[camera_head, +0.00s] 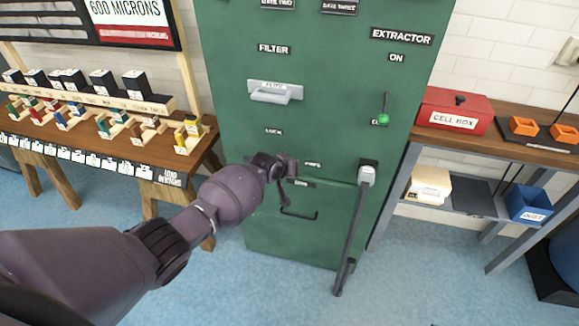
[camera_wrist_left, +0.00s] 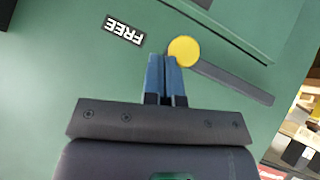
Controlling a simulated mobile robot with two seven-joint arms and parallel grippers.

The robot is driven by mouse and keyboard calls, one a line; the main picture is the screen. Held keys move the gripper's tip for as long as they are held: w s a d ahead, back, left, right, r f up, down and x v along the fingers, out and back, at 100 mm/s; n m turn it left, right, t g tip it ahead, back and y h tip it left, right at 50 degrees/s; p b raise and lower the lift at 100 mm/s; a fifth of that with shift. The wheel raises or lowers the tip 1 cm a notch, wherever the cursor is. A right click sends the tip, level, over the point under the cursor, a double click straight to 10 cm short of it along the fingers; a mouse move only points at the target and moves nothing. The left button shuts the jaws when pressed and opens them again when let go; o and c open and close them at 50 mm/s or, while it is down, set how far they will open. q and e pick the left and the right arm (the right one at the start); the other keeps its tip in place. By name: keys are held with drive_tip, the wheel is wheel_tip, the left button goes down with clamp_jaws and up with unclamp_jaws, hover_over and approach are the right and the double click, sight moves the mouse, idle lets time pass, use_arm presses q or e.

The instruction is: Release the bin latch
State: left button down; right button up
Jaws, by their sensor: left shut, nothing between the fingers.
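The bin latch shows in the left wrist view as a yellow round knob (camera_wrist_left: 184,51) with a grey bar (camera_wrist_left: 235,84) running off to the right and down. A label reading FREE (camera_wrist_left: 125,30) is on the green panel left of the knob. My left gripper (camera_wrist_left: 165,60) is shut and empty, its blue fingertips right at the knob's lower left edge; I cannot tell whether they touch. In the head view, my left gripper (camera_head: 291,168) is at the green cabinet (camera_head: 230,90) and hides the latch. The bin front with a dark handle (camera_head: 299,214) is below it. My right gripper is not in view.
A long dark lever with a grey grip (camera_head: 366,176) stands right of the gripper. Above are a filter handle (camera_head: 275,92) and a green-knobbed lever (camera_head: 383,119). A wooden bench (camera_head: 90,130) stands left, and a table with a red box (camera_head: 455,110) right.

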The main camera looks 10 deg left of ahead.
use_arm(q)
drive_tip(key=shift+f, duration=0.2)
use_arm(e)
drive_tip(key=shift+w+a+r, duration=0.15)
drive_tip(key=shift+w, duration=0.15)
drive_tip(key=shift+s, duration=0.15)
use_arm(q)
drive_tip(key=s+d+r+p, duration=0.3)
drive_tip(key=s+r, duration=0.4)
drive_tip(key=r, duration=0.3)
drive_tip(key=shift+r+p, duration=0.3)
drive_tip(key=shift+p, duration=0.5)
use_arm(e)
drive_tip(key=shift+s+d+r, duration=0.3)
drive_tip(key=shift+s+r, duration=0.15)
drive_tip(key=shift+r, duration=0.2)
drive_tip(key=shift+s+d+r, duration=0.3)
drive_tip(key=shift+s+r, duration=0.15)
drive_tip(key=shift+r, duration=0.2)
use_arm(q)
drive_tip(key=shift+s+d, duration=0.1)
drive_tip(key=shift+d, duration=0.05)
